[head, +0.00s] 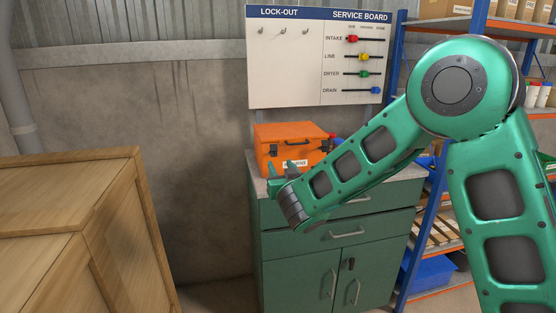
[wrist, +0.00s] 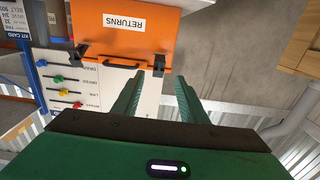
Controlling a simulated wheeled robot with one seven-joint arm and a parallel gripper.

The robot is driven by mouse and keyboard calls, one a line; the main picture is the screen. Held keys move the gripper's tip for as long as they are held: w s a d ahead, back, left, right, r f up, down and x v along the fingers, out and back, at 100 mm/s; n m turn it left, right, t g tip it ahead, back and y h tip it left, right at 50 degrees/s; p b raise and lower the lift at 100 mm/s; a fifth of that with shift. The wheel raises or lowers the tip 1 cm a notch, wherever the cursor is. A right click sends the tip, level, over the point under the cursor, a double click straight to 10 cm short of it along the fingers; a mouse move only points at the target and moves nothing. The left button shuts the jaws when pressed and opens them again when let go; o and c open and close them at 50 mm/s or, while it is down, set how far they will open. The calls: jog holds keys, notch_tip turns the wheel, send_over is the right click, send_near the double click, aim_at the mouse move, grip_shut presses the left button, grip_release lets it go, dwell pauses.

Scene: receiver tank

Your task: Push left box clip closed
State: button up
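The orange box (head: 288,140) stands on the green cabinet with its lid down. Its left clip (head: 273,150) is dark and sits on the front; its right clip (head: 325,146) is near the right front edge. The wrist view is turned over, so the left clip (wrist: 158,65) shows there on the right and the other clip (wrist: 78,54) on the left. Whether the left clip is flat or sticks out is hard to tell. My gripper (head: 282,172) is in front of the box's lower left front. Its fingers (wrist: 169,77) are apart and empty, tips close to the left clip in the picture.
The green cabinet (head: 330,240) has its top mostly covered by the box and my arm. A wooden crate (head: 75,230) stands at the left front. The service board (head: 318,60) hangs behind. A blue and orange shelf rack (head: 430,225) is at the right.

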aim_at(275, 154)
jog(key=x, duration=0.8)
jog(key=shift+w, duration=0.35)
jog(key=c, duration=1)
jog(key=shift+f, duration=0.1)
